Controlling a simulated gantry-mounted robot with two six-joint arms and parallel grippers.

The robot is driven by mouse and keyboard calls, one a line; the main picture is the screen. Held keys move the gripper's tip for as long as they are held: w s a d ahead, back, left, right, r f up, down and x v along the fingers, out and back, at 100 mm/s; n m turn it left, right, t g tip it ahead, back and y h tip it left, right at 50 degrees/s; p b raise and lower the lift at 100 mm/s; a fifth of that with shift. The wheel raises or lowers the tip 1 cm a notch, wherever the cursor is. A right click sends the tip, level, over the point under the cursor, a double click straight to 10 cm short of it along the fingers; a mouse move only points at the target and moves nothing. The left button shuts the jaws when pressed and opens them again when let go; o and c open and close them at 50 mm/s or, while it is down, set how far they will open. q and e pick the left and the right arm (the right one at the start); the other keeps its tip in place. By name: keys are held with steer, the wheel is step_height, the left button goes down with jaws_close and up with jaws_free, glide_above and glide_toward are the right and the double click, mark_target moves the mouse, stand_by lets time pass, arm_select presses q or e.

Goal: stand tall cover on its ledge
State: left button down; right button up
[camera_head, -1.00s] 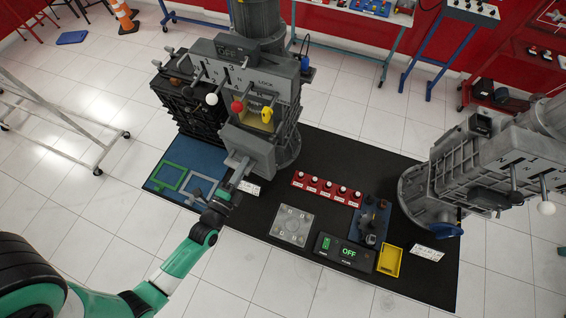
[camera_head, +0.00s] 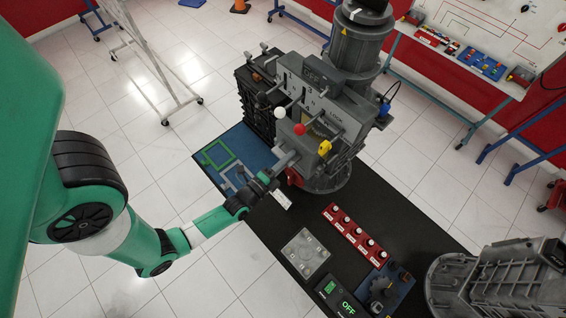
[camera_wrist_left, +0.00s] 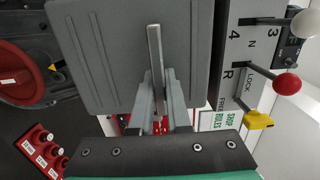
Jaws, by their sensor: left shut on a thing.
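The tall cover is a grey ribbed plate (camera_wrist_left: 105,55) with a straight bar handle (camera_wrist_left: 154,50), filling much of the left wrist view. My left gripper (camera_wrist_left: 159,98) is shut on this handle. In the head view the cover (camera_head: 294,137) is held in front of the grey engine trainer (camera_head: 320,100), near its levers. My left gripper (camera_head: 284,162) reaches it from the lower left. The cover hides part of the trainer's front. I cannot make out the ledge or tell whether the cover touches the trainer. My right gripper is not in view.
White, red and yellow lever knobs (camera_head: 299,129) stick out close to the cover. A red disc (camera_head: 294,177) is below it. A blue mat (camera_head: 238,142) with green and grey outlines lies left. A red switch strip (camera_head: 354,232) and panels lie on the black mat.

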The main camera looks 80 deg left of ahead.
arm_select(q)
steer(key=shift+b+x, duration=0.65)
steer(key=shift+x, duration=2.25)
steer(key=shift+w+d+r+p, duration=0.1)
steer(key=shift+d+r+p, duration=0.15)
steer(key=shift+p, duration=0.2)
steer(key=shift+f+b, duration=0.6)
steer(key=shift+f, duration=0.2)
steer(key=c, duration=0.8)
jaws_free()
steer(key=shift+f, duration=0.25)
steer(key=v, duration=1.1)
steer(key=shift+s+p, duration=0.25)
steer(key=shift+p, duration=0.05)
steer(key=shift+d+r, duration=0.15)
